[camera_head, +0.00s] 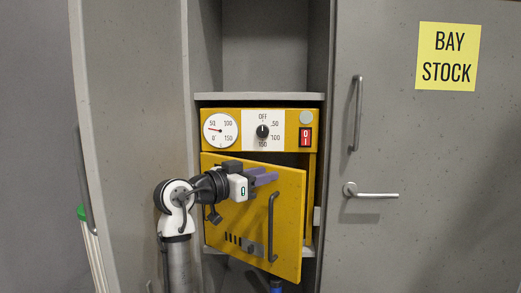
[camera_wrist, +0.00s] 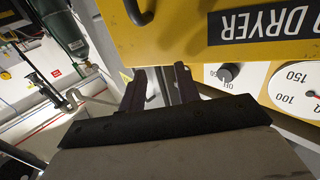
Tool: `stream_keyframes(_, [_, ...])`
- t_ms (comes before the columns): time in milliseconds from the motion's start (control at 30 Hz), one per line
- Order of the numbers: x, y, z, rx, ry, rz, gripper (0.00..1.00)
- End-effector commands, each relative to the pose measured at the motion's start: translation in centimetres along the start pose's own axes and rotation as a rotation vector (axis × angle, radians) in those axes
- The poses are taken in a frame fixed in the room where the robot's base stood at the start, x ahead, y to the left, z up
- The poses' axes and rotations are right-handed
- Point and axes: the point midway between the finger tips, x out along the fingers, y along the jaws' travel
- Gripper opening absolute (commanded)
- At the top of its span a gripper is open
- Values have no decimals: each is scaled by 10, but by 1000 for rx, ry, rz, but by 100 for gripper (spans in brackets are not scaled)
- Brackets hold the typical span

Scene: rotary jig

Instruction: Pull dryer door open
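The yellow dryer door (camera_head: 290,235) stands partly open, its right edge swung out from the dryer body and its left edge close to it. Its dark bar handle (camera_head: 272,225) is upright near the right edge; an end of the handle (camera_wrist: 137,10) shows at the top of the wrist view. My gripper (camera_head: 268,178) is in front of the upper door, its purple fingers pointing right, just above the handle's top. In the wrist view, my gripper (camera_wrist: 160,85) has its fingers apart, and the handle is not between them. The black DRYER label (camera_wrist: 265,22) is beside it.
The dryer panel holds a gauge (camera_head: 220,130), a black knob (camera_head: 262,131) and a red switch (camera_head: 305,137). Tall grey cabinet doors flank the dryer; the right one has a bar handle (camera_head: 356,115) and a lever (camera_head: 370,193). A green cylinder (camera_wrist: 65,30) shows in the wrist view.

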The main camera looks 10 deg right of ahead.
Motion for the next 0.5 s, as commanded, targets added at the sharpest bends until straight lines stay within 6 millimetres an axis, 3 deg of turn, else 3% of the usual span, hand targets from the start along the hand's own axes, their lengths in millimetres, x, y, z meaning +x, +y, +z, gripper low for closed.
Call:
stream_keyframes(233, [-1, 0, -48, 2, 2, -2, 32])
stream_keyframes(500, [-1, -1, -68, 0, 1, -2, 32])
